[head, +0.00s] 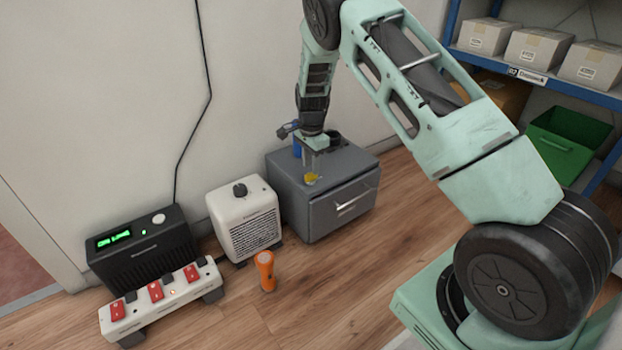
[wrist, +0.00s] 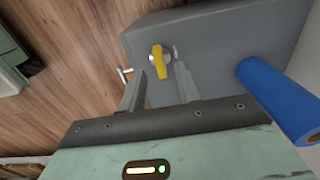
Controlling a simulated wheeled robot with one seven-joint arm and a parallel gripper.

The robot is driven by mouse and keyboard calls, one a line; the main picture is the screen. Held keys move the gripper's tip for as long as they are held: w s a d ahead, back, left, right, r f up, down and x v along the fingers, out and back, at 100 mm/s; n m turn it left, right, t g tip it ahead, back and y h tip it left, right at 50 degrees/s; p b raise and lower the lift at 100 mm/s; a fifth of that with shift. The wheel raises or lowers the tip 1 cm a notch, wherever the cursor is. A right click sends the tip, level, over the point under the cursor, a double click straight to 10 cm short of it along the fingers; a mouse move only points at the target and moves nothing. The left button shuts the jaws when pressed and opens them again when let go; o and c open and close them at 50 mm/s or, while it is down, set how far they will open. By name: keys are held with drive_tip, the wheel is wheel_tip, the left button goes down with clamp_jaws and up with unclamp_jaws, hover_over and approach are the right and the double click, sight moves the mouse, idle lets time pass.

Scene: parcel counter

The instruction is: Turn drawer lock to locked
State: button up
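The grey drawer cabinet (head: 292,203) stands on the floor against the wall, its drawer front with a silver handle (head: 353,207) facing right and forward. The yellow lock knob (head: 312,179) sits on its top near the front edge; it also shows in the wrist view (wrist: 157,57), with small pale marks beside it too small to read. My gripper (head: 311,163) points down at the cabinet top. In the wrist view its fingers (wrist: 161,74) are apart and empty, with the knob just beyond the tips, between them in the picture. Contact with the knob cannot be told.
A blue cylinder (wrist: 278,98) stands on the cabinet top beside my gripper. A white heater (head: 243,215), a black radio-like box (head: 140,250), a power strip with red switches (head: 165,292) and an orange flashlight (head: 265,270) are left of the cabinet. A shelf with boxes (head: 540,48) is right.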

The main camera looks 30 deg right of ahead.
sight(311, 177)
drive_tip(key=shift+f+b, duration=0.55)
drive_tip(key=shift+f, duration=1.05)
clamp_jaws()
